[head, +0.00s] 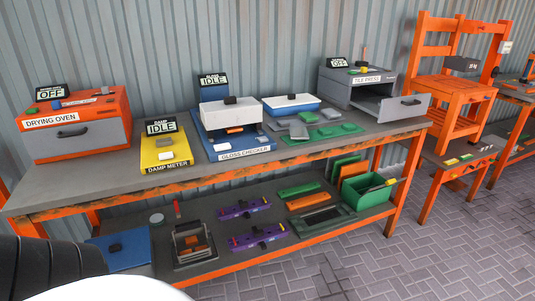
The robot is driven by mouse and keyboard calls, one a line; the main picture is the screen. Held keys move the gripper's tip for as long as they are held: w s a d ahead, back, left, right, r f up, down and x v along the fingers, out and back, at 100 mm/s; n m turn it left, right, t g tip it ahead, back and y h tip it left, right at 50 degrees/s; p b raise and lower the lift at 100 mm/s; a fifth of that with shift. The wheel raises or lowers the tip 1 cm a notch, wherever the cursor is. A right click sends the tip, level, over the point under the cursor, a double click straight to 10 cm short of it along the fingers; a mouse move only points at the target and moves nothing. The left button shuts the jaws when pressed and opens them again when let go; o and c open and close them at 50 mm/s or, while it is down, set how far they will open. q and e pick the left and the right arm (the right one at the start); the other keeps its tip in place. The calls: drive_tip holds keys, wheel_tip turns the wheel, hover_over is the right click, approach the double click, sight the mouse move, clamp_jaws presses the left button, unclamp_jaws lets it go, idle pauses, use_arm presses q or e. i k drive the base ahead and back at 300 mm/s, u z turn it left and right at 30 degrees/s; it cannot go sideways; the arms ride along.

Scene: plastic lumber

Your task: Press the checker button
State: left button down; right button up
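The gloss checker (207,134) stands on the grey bench, left of the middle in the head view. It has a blue base, a white top part (243,114) with a black knob (230,100), and a "GLOSS CHECKER" label (245,153). Its sign (214,79) behind reads "IDLE". A small orange piece (235,130) shows under the white part. A small pale piece (222,147) sits on the front of the base; I cannot tell whether it is the button. Neither of my grippers is in view.
A yellow damp meter (152,157) stands left of the checker, and an orange drying oven (62,124) further left. Right are a blue-and-white box (291,104), grey and green pieces, and a tile press (358,92) with its drawer open. The bench (90,178) has a lower shelf.

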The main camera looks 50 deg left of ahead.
sight(223, 146)
drive_tip(key=u, duration=0.5)
drive_tip(key=i, duration=2.2)
drive_tip(key=u, duration=1.9)
drive_tip(key=i, duration=0.65)
drive_tip(key=u, duration=0.75)
